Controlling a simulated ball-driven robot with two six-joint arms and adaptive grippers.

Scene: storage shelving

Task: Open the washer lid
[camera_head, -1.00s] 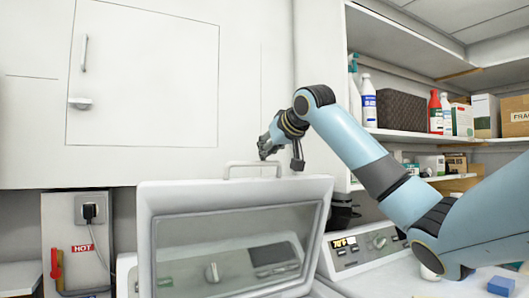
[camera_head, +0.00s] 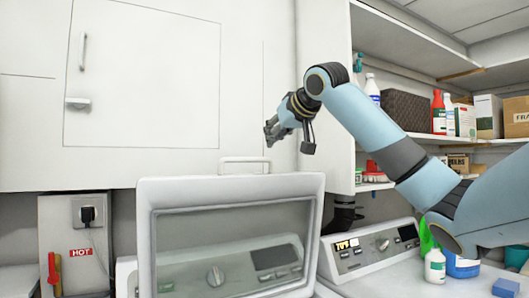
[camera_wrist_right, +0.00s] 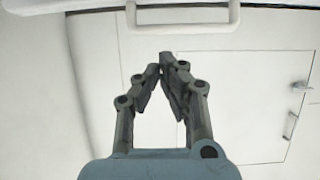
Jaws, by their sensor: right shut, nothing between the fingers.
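The washer lid (camera_head: 228,242) is raised and stands upright, with a grey-tinted window in a white frame. Its white bar handle (camera_head: 244,161) is on the top edge. The handle also shows at the top of the right wrist view (camera_wrist_right: 186,15). My right gripper (camera_head: 269,131) is above and just right of the handle, apart from it. In the right wrist view my right gripper (camera_wrist_right: 166,62) has its fingertips together with nothing between them, and the handle lies beyond them. My left gripper is not in view. The washer's tub opening is hidden behind the lid.
Bottles (camera_head: 435,265) stand on the machine top at right, by a blue block (camera_head: 506,288). Shelves (camera_head: 440,138) hold boxes and bottles. A white cabinet (camera_head: 150,75) is behind.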

